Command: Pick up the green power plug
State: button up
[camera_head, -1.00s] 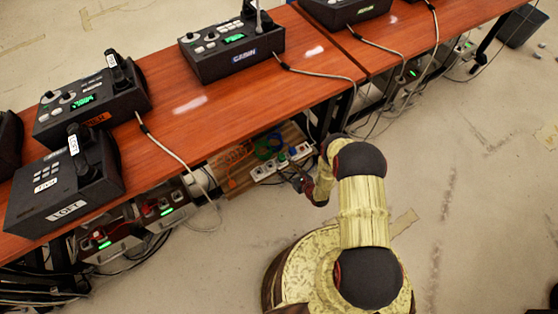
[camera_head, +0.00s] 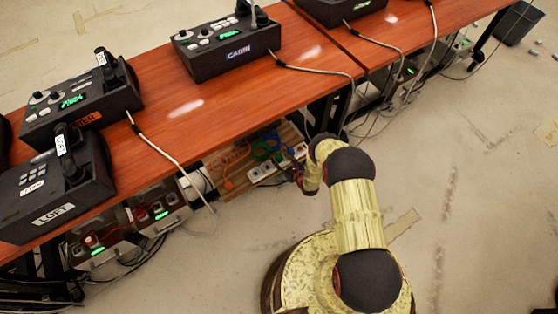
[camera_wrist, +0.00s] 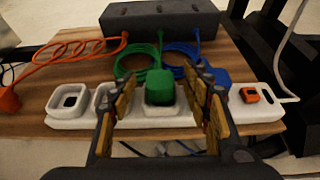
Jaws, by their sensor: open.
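The green power plug (camera_wrist: 160,88) sits in a socket of the white power strip (camera_wrist: 70,123) in the wrist view. Its green cord loops back to a dark box (camera_wrist: 160,22). My gripper (camera_wrist: 166,95) is open, with one finger on each side of the green plug. I cannot tell whether the fingers touch it. The right finger partly hides the blue plug (camera_wrist: 217,76) beside it. In the head view my gripper is small and mostly hidden by the arm, close to the power strip (camera_head: 262,171) under the table.
An orange plug (camera_wrist: 9,100) lies off the strip at the left, its cord running to the dark box. A small orange switch (camera_wrist: 249,95) is at the strip's right.

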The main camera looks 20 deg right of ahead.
jog(key=shift+c, duration=0.4)
jog(key=c, duration=1.1)
jog(key=shift+c, duration=0.3)
